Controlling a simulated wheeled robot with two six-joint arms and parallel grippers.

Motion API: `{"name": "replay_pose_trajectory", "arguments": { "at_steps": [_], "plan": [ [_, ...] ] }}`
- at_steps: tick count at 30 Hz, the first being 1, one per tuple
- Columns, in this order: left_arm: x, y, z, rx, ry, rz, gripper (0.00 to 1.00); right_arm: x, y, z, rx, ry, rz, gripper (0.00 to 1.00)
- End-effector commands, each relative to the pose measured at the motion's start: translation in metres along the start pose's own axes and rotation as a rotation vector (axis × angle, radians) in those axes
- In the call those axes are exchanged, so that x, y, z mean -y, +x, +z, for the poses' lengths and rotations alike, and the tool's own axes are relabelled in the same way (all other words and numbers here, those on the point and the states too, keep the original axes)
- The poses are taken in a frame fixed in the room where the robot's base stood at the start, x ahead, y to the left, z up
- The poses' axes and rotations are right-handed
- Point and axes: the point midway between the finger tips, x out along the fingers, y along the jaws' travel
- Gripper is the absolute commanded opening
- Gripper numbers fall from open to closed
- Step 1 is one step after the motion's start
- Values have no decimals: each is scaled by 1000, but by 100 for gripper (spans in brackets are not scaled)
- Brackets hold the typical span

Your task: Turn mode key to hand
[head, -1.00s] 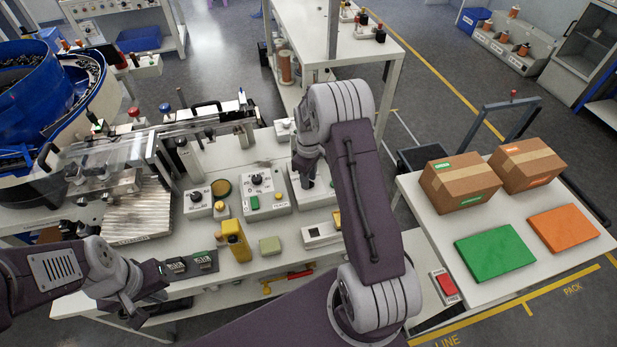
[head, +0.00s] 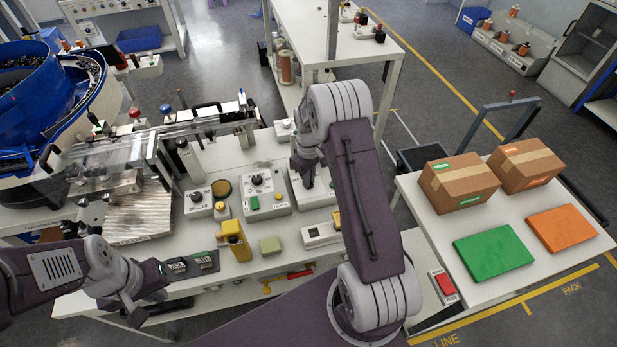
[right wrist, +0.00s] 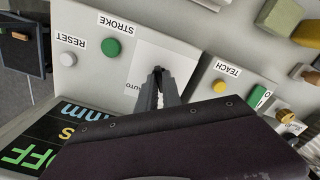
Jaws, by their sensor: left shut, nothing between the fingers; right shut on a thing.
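My right gripper (right wrist: 158,76) is shut on the mode key, at the white switch plate (right wrist: 140,78) of a grey control box (right wrist: 195,50). The fingers hide nearly all of the key; only a small dark part shows at their tips. The word AUTO shows on the plate beside the fingers; a HAND mark is not visible. In the head view the right gripper (head: 309,180) is low over the same box, and my wrist hides the key. My left gripper (head: 138,314) is shut and empty by the bench's front left edge, far from the box.
A green STROKE button (right wrist: 112,47), a white RESET button (right wrist: 68,59) and a yellow TEACH button (right wrist: 219,86) are close around the right gripper. Cartons (head: 458,182) are on the right table.

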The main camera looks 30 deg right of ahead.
Motion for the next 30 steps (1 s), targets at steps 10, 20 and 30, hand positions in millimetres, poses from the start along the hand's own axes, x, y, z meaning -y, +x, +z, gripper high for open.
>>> {"name": "replay_pose_trajectory", "arguments": {
  "at_steps": [10,20,30],
  "plan": [
    [0,-10,-1,0,0,0,0,0,-2,0,-2,289,1,0],
    [0,-14,-2,0,0,0,0,-1,-2,-1,-2,490,1,0],
    [0,-16,-2,0,0,0,0,-1,-1,-1,-3,574,1,0]
  ]
}}
